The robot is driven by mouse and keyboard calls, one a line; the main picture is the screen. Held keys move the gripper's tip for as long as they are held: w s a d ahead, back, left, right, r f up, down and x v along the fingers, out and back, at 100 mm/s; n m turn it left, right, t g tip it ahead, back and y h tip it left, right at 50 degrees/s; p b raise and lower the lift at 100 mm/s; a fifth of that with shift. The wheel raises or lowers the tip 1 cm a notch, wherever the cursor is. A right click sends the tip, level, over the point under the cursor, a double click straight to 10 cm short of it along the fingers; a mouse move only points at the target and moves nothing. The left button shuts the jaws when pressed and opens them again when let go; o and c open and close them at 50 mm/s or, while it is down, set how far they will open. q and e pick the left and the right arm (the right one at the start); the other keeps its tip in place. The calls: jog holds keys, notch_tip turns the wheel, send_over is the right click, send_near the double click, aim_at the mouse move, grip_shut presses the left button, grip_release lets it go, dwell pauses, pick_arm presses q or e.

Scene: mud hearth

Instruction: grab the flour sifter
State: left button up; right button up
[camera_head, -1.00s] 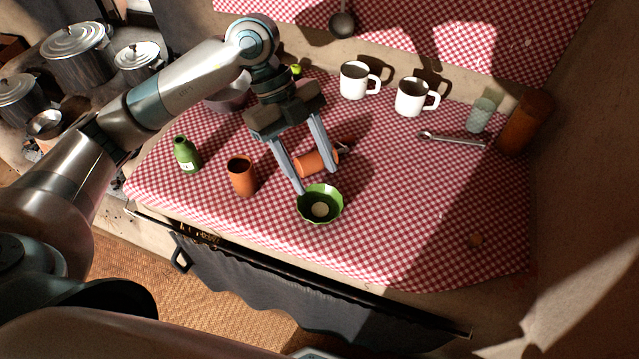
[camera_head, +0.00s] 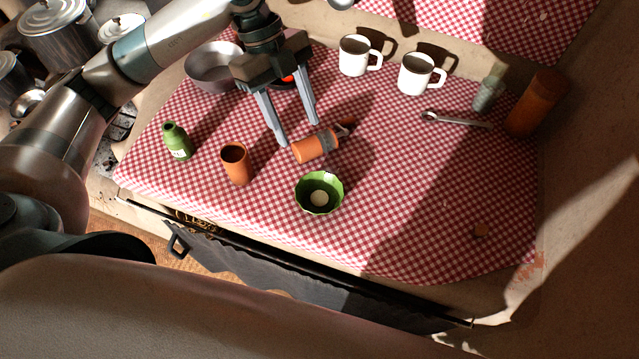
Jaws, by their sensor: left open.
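An orange cylinder with a grey band and a dark end piece (camera_head: 316,146) lies on its side on the checked cloth. It may be the flour sifter; I cannot tell for sure. My left gripper (camera_head: 298,134) is open and empty, its fingers pointing down. Its fingertips show just behind and left of the orange cylinder, apart from it. Their height above the cloth is hard to judge. My right gripper is not in view.
A green bowl (camera_head: 306,189) and an orange cup (camera_head: 235,166) stand in front, a green bottle (camera_head: 176,142) at left. A metal pan (camera_head: 211,78), two white mugs (camera_head: 354,56), a spoon (camera_head: 460,121) and a brown jar (camera_head: 536,104) stand farther back. The right front cloth is mostly clear.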

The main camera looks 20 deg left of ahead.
pick_arm(q)
jog(key=p+x, duration=0.2)
jog(key=x, duration=0.9)
jog(key=shift+d+f+p, duration=0.15)
jog(key=shift+f+p, duration=0.2)
jog(key=shift+p, duration=0.05)
jog(key=shift+f, duration=0.1)
jog(key=shift+p+x, duration=0.75)
jog(key=shift+x, duration=2.05)
grip_shut()
grip_release()
